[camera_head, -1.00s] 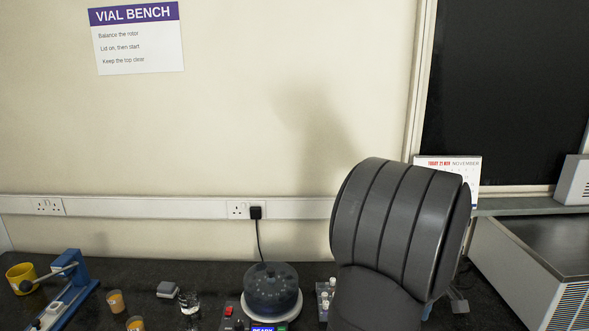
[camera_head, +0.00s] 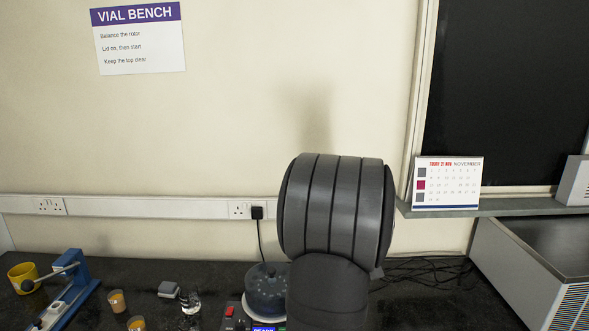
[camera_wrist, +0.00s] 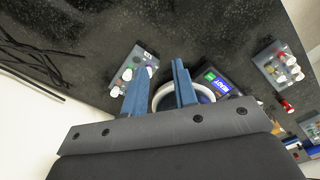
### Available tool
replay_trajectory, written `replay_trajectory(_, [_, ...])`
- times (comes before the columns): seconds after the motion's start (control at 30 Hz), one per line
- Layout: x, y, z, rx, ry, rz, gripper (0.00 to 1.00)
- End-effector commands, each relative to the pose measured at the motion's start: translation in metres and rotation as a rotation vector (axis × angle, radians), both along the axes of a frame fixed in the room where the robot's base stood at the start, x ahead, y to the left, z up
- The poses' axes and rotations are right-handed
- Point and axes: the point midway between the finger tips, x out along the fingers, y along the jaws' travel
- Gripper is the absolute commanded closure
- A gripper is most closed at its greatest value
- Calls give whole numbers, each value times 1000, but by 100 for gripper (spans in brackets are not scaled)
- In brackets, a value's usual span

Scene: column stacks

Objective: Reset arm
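My gripper (camera_wrist: 164,72) shows in the wrist view as two blue fingers with a clear gap between them, and nothing is held. In the head view my own dark arm hides it. The small centrifuge (camera_head: 265,287) stands on the bench with its clear lid on, just left of my arm. In the wrist view its white rim (camera_wrist: 166,92) shows behind and between the fingers, with a lit display (camera_wrist: 232,87) beside it. A vial rack (camera_wrist: 136,68) with white-capped vials lies beyond the left fingertip.
Loose black cables (camera_head: 425,270) lie right of my arm. A calendar (camera_head: 447,184) stands on the shelf.

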Motion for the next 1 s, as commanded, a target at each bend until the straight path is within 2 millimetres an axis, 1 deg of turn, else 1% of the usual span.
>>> replay_trajectory(0.03, [2,8,0,0,0,15,74])
replay_trajectory(0.1, [5,16,0,0,0,29,74])
replay_trajectory(0.2, [7,25,0,0,0,44,74])
replay_trajectory(0.3, [8,29,0,0,0,51,74])
replay_trajectory(0.6, [9,30,0,0,0,53,74])
replay_trajectory(0.63, [9,30,0,0,0,53,71])
replay_trajectory(0.87, [9,31,0,0,0,55,71])
replay_trajectory(0.97, [15,44,1,0,0,67,71])
replay_trajectory(1.0, [20,54,1,1,0,77,71])
